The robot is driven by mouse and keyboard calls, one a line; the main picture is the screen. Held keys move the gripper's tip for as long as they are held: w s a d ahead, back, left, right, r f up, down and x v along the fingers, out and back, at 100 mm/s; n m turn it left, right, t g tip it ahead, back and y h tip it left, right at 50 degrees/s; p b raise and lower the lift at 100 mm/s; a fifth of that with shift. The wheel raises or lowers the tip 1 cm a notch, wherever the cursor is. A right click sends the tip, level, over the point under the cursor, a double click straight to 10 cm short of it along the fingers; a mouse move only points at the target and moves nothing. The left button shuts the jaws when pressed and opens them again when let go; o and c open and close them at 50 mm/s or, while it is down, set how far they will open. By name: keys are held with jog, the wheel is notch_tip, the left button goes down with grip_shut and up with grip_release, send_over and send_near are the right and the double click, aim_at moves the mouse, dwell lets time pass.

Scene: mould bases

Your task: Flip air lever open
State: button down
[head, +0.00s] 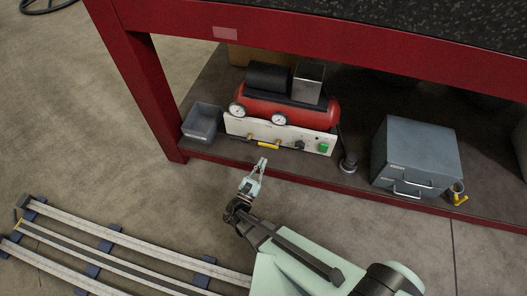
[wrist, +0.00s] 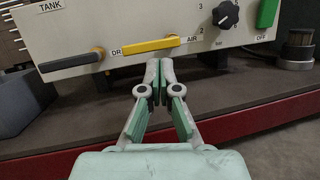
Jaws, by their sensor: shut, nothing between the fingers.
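The yellow air lever (wrist: 150,46) lies nearly level across the front of the pale panel (wrist: 230,45), beside the AIR label. It also shows in the head view (head: 268,145), low on the front of the red compressor (head: 288,108). My gripper (wrist: 159,70) is shut and empty. In the wrist view its fingertips appear just below the lever, and I cannot tell whether they touch it. In the head view my gripper (head: 262,163) is in front of the shelf edge, short of the panel.
A black lever (wrist: 70,63) is left of the yellow one; a black knob (wrist: 226,14) and green switch (wrist: 267,13) are right. A grey bin (head: 202,122) and blue-grey drawer box (head: 415,152) flank the compressor. The red table leg (head: 150,85) stands left.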

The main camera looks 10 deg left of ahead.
jog(key=s+a+f+n+y, duration=0.1)
jog(key=s+f+n+y, duration=0.2)
jog(key=f, duration=0.3)
jog(key=shift+s+a+f+n+t+y, duration=0.3)
jog(key=shift+s+a+f+n+y, duration=0.1)
jog(key=shift+s+y, duration=0.25)
jog(key=shift+w+d, duration=0.1)
jog(key=shift+w, duration=0.1)
jog(key=b+x, duration=0.2)
jog(key=x, duration=0.7)
jog(key=shift+f, duration=0.1)
jog(key=r+b, duration=0.1)
jog(key=r, duration=0.2)
jog(key=shift+w+d+b, duration=0.1)
jog(key=shift+w+b, duration=0.2)
jog(key=shift+b, duration=0.1)
jog(key=shift+r, duration=0.75)
jog(key=shift+a, duration=0.3)
